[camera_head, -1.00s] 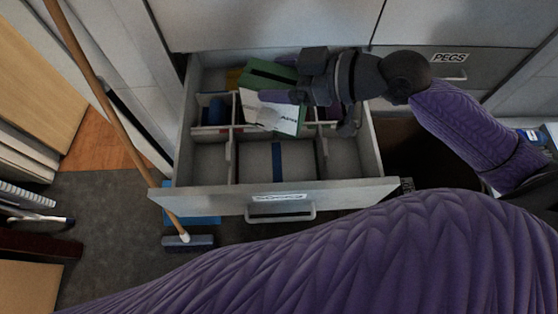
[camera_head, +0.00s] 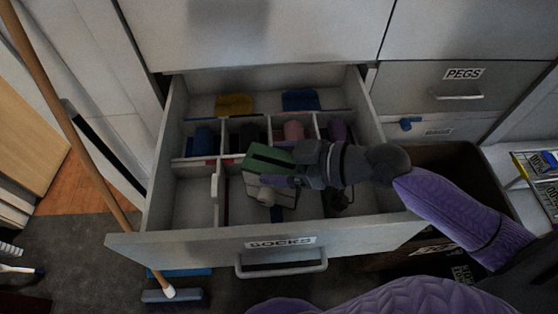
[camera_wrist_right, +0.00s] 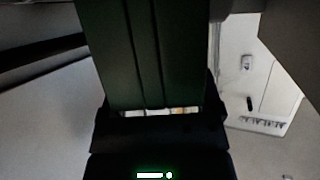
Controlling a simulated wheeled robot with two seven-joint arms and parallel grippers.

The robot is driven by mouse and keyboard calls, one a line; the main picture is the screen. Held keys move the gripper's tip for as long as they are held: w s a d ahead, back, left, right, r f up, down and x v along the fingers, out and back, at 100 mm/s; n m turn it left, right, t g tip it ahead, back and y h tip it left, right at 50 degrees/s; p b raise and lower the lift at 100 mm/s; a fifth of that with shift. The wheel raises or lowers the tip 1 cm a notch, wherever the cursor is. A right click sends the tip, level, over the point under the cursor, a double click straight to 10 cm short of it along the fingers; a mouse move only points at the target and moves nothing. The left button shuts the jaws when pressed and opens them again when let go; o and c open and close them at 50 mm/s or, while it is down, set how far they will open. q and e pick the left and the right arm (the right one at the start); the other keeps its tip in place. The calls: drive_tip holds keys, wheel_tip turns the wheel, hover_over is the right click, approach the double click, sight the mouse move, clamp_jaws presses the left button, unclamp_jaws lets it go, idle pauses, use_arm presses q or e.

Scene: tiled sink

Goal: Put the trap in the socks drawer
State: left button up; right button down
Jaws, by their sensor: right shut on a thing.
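The trap appears to be the green and pale folded piece (camera_head: 265,160), and it shows as a dark green panel in the wrist view (camera_wrist_right: 150,50). My right gripper (camera_head: 288,180) is shut on it, reaching in from the right over the open socks drawer (camera_head: 190,246). The trap is above the front middle compartments; whether it touches the drawer bottom I cannot tell. A pale marked surface (camera_wrist_right: 262,85) shows beside the green panel in the wrist view. My left gripper is not in view.
Dividers split the drawer; rolled socks (camera_head: 203,140) fill several middle compartments, with a yellow item (camera_head: 234,104) and blue item (camera_head: 300,100) behind. The front left compartment (camera_head: 193,205) is empty. A broom (camera_head: 75,120) leans at left. The pegs drawer (camera_head: 455,90) is shut.

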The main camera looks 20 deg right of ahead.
drive_tip(key=shift+f+b, duration=0.6)
unclamp_jaws()
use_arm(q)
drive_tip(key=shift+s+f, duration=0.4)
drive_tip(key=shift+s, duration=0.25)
use_arm(e)
drive_tip(key=shift+r, duration=0.1)
drive_tip(key=shift+s+d+r+p, duration=0.15)
drive_tip(key=shift+r+p, duration=0.25)
drive_tip(key=shift+s+d+r+p, duration=0.1)
drive_tip(key=shift+d+r+p, duration=0.05)
drive_tip(key=shift+r+p, duration=0.25)
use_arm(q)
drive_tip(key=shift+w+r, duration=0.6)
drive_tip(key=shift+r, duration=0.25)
use_arm(e)
drive_tip(key=v, duration=0.6)
drive_tip(key=shift+s+d, duration=0.2)
drive_tip(key=shift+d, duration=0.05)
